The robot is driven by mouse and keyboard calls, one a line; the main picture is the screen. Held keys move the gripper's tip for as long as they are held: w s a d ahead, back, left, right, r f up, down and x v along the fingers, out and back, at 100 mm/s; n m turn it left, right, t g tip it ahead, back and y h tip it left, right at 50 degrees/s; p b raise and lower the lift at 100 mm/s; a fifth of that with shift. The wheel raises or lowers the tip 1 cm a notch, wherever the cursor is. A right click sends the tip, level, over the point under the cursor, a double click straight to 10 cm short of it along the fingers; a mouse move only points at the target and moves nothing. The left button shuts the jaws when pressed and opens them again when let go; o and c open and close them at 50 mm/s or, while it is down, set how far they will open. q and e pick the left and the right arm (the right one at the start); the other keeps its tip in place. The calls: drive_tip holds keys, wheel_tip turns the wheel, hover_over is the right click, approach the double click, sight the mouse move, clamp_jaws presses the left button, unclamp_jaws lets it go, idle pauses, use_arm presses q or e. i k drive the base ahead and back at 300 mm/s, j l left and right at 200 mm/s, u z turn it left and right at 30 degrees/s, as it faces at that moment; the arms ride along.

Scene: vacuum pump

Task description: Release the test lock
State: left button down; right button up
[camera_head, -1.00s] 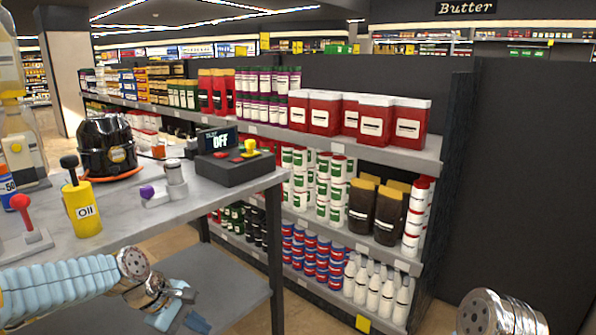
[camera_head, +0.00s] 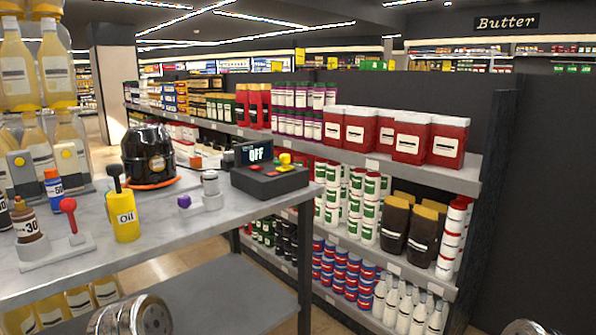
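I cannot tell for sure which part is the test lock. A dark control box (camera_head: 268,182) stands at the right end of the grey table (camera_head: 165,228). Its small screen (camera_head: 258,153) reads OFF. It has a yellow knob (camera_head: 285,158) and red buttons. Left of it is a small grey fitting (camera_head: 210,190) with a purple knob (camera_head: 184,201). A red-knobbed lever (camera_head: 69,212) stands on a pale base at the left. Only a metal part of my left arm shows at the bottom left, and one of my right at the bottom right; both grippers are out of view.
A black round pump-like device (camera_head: 148,155) stands at the table's back. A yellow Oil can (camera_head: 124,217) stands in front of it. Small bottles (camera_head: 28,222) are at the left. Store shelves (camera_head: 455,178) stand beyond the table. A lower shelf (camera_head: 215,290) is beneath it.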

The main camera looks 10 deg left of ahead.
sight(285, 158)
drive_tip(key=i+l+u, duration=1)
drive_tip(key=l+u, duration=0.25)
drive_tip(key=i+l+u, duration=0.15)
drive_tip(key=l+u, duration=0.45)
drive_tip(key=l, duration=0.25)
drive_tip(key=i, duration=0.05)
